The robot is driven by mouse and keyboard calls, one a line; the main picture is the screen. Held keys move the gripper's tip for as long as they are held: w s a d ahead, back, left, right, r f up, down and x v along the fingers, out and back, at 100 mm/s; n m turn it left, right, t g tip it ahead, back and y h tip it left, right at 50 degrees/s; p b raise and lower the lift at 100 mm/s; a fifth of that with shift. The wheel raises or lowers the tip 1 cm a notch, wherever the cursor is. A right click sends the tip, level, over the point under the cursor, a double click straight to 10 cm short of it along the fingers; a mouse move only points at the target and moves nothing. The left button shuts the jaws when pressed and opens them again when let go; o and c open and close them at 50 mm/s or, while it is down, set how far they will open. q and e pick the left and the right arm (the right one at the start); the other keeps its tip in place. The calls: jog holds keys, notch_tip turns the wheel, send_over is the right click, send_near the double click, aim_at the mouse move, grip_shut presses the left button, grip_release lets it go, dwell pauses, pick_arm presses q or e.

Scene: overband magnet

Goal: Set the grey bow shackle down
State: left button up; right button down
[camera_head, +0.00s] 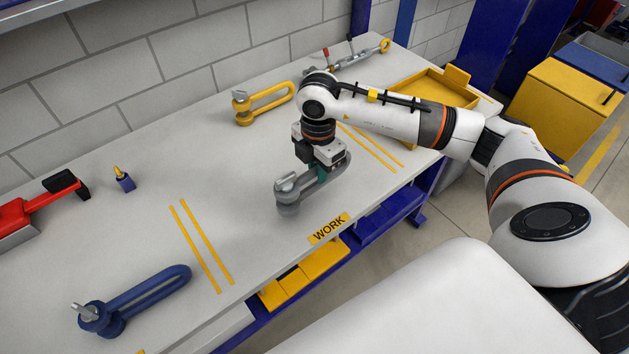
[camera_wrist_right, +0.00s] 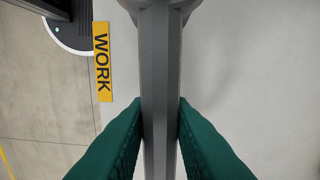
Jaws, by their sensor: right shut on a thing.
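The grey bow shackle (camera_head: 290,194) is in my right gripper (camera_head: 319,172), over the bench between the two pairs of yellow lines. In the right wrist view the green fingers (camera_wrist_right: 158,135) press on both sides of the shackle's grey bar (camera_wrist_right: 160,80). A soft shadow lies on the bench beside it; whether the shackle touches the surface I cannot tell. The yellow WORK label (camera_head: 328,228) is on the bench's front edge just in front of it and also shows in the wrist view (camera_wrist_right: 103,62). My left gripper is not in view.
A blue shackle (camera_head: 140,298) lies at the front left, a yellow shackle (camera_head: 265,101) at the back. A turnbuckle (camera_head: 358,59) and a yellow tray (camera_head: 457,92) are at the far end. A red tool (camera_head: 40,205) and a small blue-yellow item (camera_head: 123,180) are at the left. Bench left of the grey shackle is clear.

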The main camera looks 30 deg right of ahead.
jog(key=shift+r+p, duration=1.3)
jog(key=shift+r, duration=0.75)
